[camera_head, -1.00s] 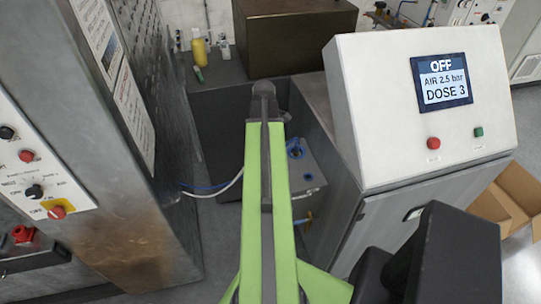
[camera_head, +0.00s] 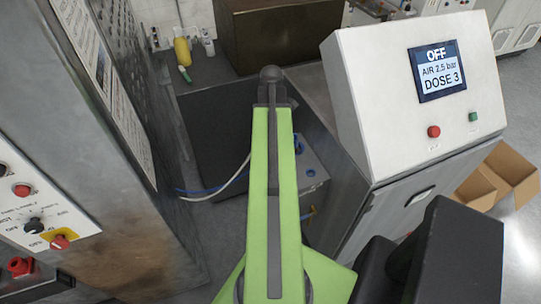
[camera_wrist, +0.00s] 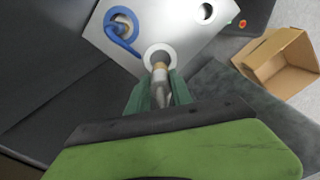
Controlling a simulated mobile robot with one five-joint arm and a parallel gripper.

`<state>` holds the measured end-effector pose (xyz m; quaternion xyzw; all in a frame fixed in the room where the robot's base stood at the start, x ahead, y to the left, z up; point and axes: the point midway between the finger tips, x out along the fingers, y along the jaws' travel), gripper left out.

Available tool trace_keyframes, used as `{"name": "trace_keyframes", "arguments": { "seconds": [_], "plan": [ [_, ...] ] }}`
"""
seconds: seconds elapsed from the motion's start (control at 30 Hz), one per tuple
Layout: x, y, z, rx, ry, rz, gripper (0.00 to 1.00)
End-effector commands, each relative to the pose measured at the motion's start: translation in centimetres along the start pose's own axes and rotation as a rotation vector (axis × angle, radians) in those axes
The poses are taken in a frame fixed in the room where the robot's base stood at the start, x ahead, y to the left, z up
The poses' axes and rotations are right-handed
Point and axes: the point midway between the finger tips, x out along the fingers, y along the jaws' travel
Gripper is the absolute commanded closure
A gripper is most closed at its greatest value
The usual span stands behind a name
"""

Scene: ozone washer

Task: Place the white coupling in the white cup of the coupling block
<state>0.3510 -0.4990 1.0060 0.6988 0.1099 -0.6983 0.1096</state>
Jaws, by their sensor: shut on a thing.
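My gripper (camera_wrist: 158,92) is shut on the white coupling (camera_wrist: 160,75), a narrow piece with a pale body and a tan band. In the wrist view its far end overlaps the white cup (camera_wrist: 149,52), a pale ring around a dark opening on the coupling block (camera_wrist: 182,32). I cannot tell whether the coupling's tip is inside the cup or just above it. In the head view my arm covers most of the block (camera_head: 314,168), and the gripper is hidden behind it.
A blue cup (camera_wrist: 120,17) with a blue hose sits on the block, left of the white cup. A cardboard box (camera_wrist: 278,62) lies on the floor to the right. The control cabinet (camera_head: 385,100) stands close on the right and a metal cabinet (camera_head: 75,150) on the left.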

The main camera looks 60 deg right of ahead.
Motion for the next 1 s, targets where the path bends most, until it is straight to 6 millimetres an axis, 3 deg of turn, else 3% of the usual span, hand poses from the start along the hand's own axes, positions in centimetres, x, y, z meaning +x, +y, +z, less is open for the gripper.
{"name": "trace_keyframes", "arguments": {
  "seconds": [0.1, 0.27, 0.47, 0.7, 1.0],
  "plan": [
    [3.0, 0.0, -0.1, -0.002, 0.000, 0.000, 1.00],
    [6.2, -0.1, -0.1, -0.002, 0.000, 0.000, 1.00],
    [6.4, -0.1, -0.1, -0.003, 0.000, 0.000, 1.00],
    [10.1, -0.1, -0.1, -0.003, 0.000, 0.000, 1.00],
    [9.8, -0.1, -0.2, -0.004, 0.000, 0.000, 1.00]
  ]
}}
